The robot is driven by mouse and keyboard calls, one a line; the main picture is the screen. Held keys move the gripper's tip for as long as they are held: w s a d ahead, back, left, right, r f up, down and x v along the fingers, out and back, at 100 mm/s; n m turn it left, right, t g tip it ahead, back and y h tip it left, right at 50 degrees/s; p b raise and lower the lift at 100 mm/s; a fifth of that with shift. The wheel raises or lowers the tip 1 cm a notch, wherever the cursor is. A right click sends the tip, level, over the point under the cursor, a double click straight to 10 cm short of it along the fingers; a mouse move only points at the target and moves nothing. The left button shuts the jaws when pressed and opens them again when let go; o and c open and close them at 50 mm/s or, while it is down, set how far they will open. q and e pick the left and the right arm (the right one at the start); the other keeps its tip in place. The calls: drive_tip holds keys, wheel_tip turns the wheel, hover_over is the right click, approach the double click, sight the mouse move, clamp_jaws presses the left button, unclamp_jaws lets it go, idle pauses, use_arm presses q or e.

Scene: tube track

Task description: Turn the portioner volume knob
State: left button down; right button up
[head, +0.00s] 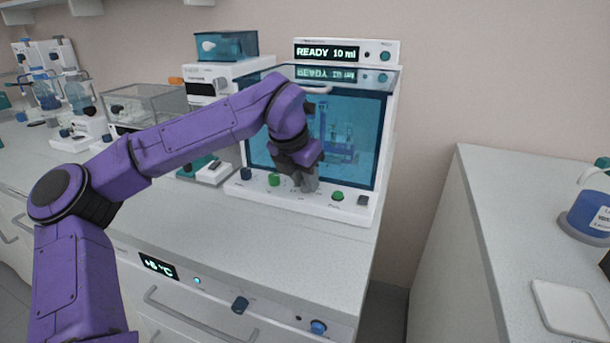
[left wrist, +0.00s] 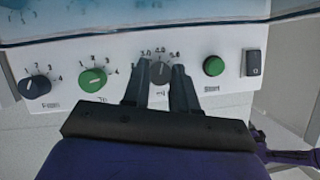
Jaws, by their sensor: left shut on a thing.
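The portioner (head: 384,150) is a white cabinet with a blue-tinted front window, and its display (head: 327,53) reads "READY 10 ml". The grey volume knob (left wrist: 161,72) is on its lower front panel, with numbers printed around it. My left gripper (left wrist: 168,76) is shut on this knob, one dark finger on each side. In the head view the left gripper (head: 305,181) hides the knob.
Left of the held knob are a green knob (left wrist: 93,80) and a dark knob (left wrist: 35,86). To its right are a green button (left wrist: 213,66) and a dark rocker switch (left wrist: 254,63). A separate counter (head: 500,200) stands at right, with a blue-filled bottle (head: 588,212).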

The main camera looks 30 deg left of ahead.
idle(0.4)
use_arm(q)
drive_tip(key=c, duration=0.9)
unclamp_jaws()
drive_tip(key=shift+r, duration=0.1)
drive_tip(key=shift+s+r, duration=0.1)
drive_tip(key=shift+r, duration=0.2)
drive_tip(key=s, duration=0.6)
drive_tip(key=s+b, duration=0.1)
drive_tip(key=s, duration=0.5)
drive_tip(key=shift+s+a+r+b, duration=0.15)
drive_tip(key=shift+a+b, duration=0.05)
drive_tip(key=shift+b, duration=0.1)
